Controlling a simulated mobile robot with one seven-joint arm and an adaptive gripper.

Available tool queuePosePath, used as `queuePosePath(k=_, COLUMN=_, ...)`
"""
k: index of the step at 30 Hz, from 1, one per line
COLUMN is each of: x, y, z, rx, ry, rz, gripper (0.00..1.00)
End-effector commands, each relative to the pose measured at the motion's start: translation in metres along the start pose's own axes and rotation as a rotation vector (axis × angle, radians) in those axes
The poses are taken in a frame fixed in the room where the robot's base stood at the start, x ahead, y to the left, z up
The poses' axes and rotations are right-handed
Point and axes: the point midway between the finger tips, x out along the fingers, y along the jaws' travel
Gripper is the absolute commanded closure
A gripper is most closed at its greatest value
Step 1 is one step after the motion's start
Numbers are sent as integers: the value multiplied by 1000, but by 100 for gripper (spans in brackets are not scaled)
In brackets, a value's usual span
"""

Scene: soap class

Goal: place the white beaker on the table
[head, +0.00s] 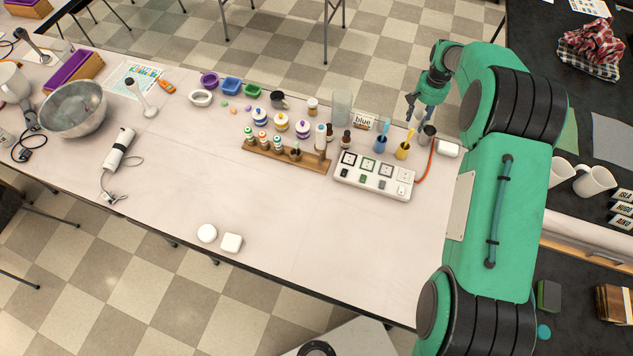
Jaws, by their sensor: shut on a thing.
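My gripper (419,115) points down over the far right part of the pale table (270,230), just above a dark grey metal cup (427,136). Its fingers look slightly apart around something I cannot make out. A white jug-like vessel (13,82) stands at the table's far left edge, partly cut off. Two white handled vessels (596,181) (561,173) stand on the dark bench right of my arm. I cannot tell which vessel is the white beaker. A tall translucent beaker (341,107) stands at the back of the table, left of my gripper.
The table's front middle is clear except two white soaps (219,238).

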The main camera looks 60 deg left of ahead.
Motion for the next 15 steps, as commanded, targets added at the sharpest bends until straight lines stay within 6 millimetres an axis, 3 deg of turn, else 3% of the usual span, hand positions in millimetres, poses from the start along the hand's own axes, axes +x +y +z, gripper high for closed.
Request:
queuePosePath(k=6, x=2, y=-24, z=0, rx=-32, ry=-1, rz=0, gripper=79)
queuePosePath(k=15, x=2, y=-26, z=-1, rx=-34, ry=-1, rz=0, gripper=79)
